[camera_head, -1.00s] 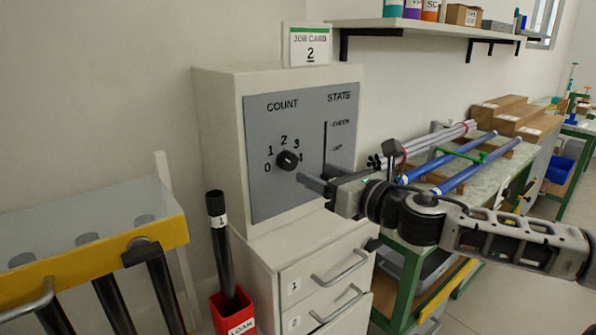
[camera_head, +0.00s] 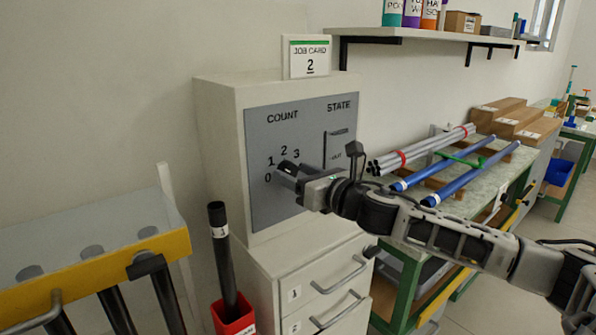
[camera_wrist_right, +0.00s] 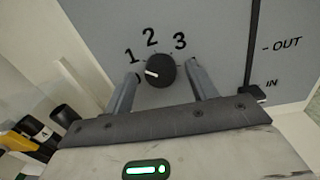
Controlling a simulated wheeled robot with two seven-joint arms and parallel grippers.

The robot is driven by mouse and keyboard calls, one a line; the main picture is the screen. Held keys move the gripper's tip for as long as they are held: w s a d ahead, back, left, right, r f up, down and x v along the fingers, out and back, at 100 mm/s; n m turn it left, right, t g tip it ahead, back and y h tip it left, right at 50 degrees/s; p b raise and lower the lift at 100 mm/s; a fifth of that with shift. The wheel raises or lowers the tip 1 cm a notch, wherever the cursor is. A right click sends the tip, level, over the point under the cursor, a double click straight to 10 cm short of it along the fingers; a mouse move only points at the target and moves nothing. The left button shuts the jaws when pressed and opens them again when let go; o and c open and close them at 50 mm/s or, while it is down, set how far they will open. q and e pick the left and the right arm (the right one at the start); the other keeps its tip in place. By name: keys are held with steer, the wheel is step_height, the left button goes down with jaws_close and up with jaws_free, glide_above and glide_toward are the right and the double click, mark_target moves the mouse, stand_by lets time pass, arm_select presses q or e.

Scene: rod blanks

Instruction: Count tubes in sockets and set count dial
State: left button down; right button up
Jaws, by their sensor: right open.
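The black count dial (camera_wrist_right: 160,70) is on the grey panel (camera_head: 262,140), with its white mark pointing left toward 0. Numbers 1, 2 and 3 show above it. My right gripper (camera_wrist_right: 162,85) is open, with one finger on each side of the dial; whether they touch it I cannot tell. In the head view the right gripper (camera_head: 284,176) hides the dial. At the left, several dark tubes (camera_head: 117,312) hang below a yellow-edged rack (camera_head: 90,275) with round sockets; its left part is cut off. My left gripper is not in view.
A job card (camera_head: 310,58) reading 2 stands on the cabinet. The state slider (camera_wrist_right: 252,93) sits by IN. A red bin (camera_head: 235,316) holds a black tube (camera_head: 222,255) labelled 1. Blue and grey rods (camera_head: 440,175) lie on the bench at the right, near my right arm.

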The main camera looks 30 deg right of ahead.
steer(key=c, duration=1)
